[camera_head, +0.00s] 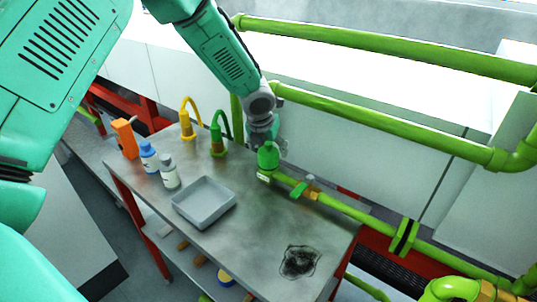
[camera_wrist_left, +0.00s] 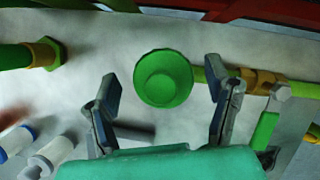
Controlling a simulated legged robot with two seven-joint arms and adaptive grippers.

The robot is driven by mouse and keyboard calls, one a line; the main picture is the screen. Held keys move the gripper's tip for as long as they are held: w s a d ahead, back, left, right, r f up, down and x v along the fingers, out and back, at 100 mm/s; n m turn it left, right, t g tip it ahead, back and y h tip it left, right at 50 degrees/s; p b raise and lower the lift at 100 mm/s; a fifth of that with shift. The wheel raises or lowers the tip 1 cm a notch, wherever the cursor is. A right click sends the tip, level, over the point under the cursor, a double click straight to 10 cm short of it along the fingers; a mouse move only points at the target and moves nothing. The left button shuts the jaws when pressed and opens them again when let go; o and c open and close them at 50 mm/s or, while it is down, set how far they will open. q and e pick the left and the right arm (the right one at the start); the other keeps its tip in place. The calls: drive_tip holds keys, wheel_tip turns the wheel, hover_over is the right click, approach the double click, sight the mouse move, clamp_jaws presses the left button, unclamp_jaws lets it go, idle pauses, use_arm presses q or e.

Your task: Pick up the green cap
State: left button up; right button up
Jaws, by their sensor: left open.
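The green cap (camera_head: 268,157) is a rounded green piece standing on the metal table near its back edge, close to the end of a green pipe. My left gripper (camera_head: 264,138) is just above it, pointing down. In the left wrist view the cap (camera_wrist_left: 163,78) shows from above as a green disc with a smaller round top. The left gripper is open and empty. My right gripper is not in view.
A green pipe with a valve lever (camera_head: 301,187) runs right from the cap. A green tap (camera_head: 218,140) and a yellow tap (camera_head: 187,118) stand left. A grey tray (camera_head: 203,204), two bottles and an orange object (camera_head: 125,138) are on the table. A dark patch (camera_head: 298,262) marks the front right.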

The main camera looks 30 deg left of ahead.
sight(269, 154)
use_arm(q)
drive_tip(key=x, duration=0.3)
drive_tip(key=shift+w+f, duration=0.1)
drive_tip(key=shift+f, duration=0.05)
drive_tip(key=c, duration=1.3)
drive_tip(key=shift+o, duration=0.2)
